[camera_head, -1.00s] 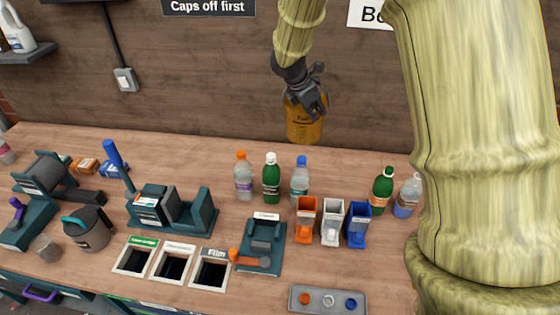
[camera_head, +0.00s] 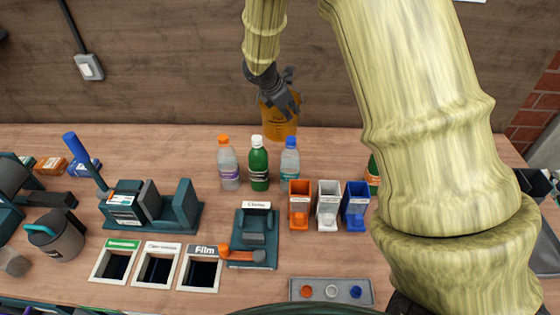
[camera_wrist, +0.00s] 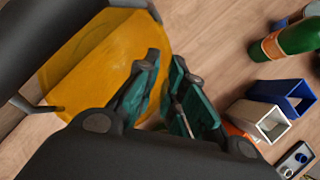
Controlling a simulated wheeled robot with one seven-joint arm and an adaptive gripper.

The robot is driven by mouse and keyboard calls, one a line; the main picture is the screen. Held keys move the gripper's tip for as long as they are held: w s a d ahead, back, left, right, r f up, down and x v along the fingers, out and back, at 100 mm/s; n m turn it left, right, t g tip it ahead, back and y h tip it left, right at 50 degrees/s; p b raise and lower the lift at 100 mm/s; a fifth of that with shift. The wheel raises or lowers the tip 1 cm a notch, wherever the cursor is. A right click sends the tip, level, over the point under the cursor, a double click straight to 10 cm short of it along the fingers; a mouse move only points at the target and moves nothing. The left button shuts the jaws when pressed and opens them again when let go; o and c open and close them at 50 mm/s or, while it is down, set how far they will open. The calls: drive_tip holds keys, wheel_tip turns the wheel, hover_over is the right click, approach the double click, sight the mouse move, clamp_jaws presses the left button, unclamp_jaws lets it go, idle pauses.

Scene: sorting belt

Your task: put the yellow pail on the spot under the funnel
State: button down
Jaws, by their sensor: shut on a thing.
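The yellow pail (camera_head: 279,128) hangs from my gripper (camera_head: 289,101) in the air behind the row of bottles, in front of the wooden wall. In the wrist view the pail (camera_wrist: 105,60) fills the upper left, slightly see-through, with a dark rim. The gripper's teal-padded fingers (camera_wrist: 164,62) are close together at its edge. The exact grip, perhaps on the rim or handle, is hard to tell. I cannot make out a funnel or the spot under it in these views.
Bottles, including a green one (camera_head: 259,168), stand mid-bench. Orange, white and blue bins (camera_head: 355,206) are in front. A cap tray (camera_head: 332,291), open chutes (camera_head: 157,268) and a grey jug (camera_head: 57,238) sit nearby. A dark grey item (camera_head: 536,184) is at the right edge.

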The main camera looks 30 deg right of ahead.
sight(288, 134)
drive_tip(key=shift+f+p, duration=1.1)
drive_tip(key=shift+f, duration=4.15)
drive_tip(key=c, duration=1.5)
unclamp_jaws()
